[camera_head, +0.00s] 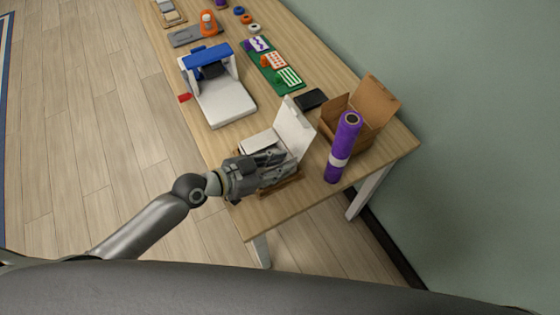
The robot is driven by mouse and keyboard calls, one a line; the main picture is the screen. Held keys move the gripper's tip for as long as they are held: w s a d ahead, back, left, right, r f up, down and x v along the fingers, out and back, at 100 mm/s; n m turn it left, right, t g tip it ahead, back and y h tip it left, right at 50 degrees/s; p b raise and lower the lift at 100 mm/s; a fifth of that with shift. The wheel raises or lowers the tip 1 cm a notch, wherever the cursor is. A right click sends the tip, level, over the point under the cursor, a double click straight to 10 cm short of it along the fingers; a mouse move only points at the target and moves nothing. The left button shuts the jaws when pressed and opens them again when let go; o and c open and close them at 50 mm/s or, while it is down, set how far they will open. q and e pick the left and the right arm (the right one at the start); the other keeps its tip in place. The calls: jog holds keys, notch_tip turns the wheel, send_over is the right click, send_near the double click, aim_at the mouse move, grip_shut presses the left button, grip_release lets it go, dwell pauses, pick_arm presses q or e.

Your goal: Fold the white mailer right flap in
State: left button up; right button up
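The white mailer (294,130) is near the front end of the wooden table, with a tall white panel standing upright on its right side. A flatter white panel (259,141) shows at its back left. A brown edge (283,187) shows low at its front. My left gripper (275,163) reaches in from the left and is over the mailer's opening, covering much of its inside and near side. Its fingers are too small and overlapped to tell if they are open or shut, or if they touch a flap. My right gripper is not in view.
An open brown cardboard box (372,103) and an upright purple roll (343,146) with a white band stand right of the mailer. A black flat item (310,99) lies behind it. A white and blue machine (222,98) stands farther back. The table's front left corner is clear.

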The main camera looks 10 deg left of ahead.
pick_arm(q)
jog(key=shift+w+d+f, duration=0.1)
jog(key=shift+w+d, duration=0.05)
jog(key=shift+d, duration=0.05)
grip_shut()
dwell(0.3)
jog(key=n+b, duration=0.1)
jog(key=b, duration=0.1)
jog(key=w+n+g+h+b, duration=0.1)
jog(key=b, duration=0.2)
jog(key=a+f+n+g+b, duration=0.1)
jog(key=b, duration=0.1)
jog(key=shift+w+a, duration=0.1)
jog(key=shift+w, duration=0.2)
jog(key=shift+w+a+r+n+g+h+b, duration=0.15)
jog(key=shift+n+h+b, duration=0.2)
jog(key=shift+b, duration=0.45)
jog(key=shift+w+a+n+g+h+b, duration=0.2)
jog(key=shift+n+b, duration=0.25)
jog(key=shift+b, duration=0.35)
jog(key=shift+s+d, duration=0.1)
jog(key=shift+d, duration=0.05)
jog(key=shift+c, duration=2.4)
grip_release()
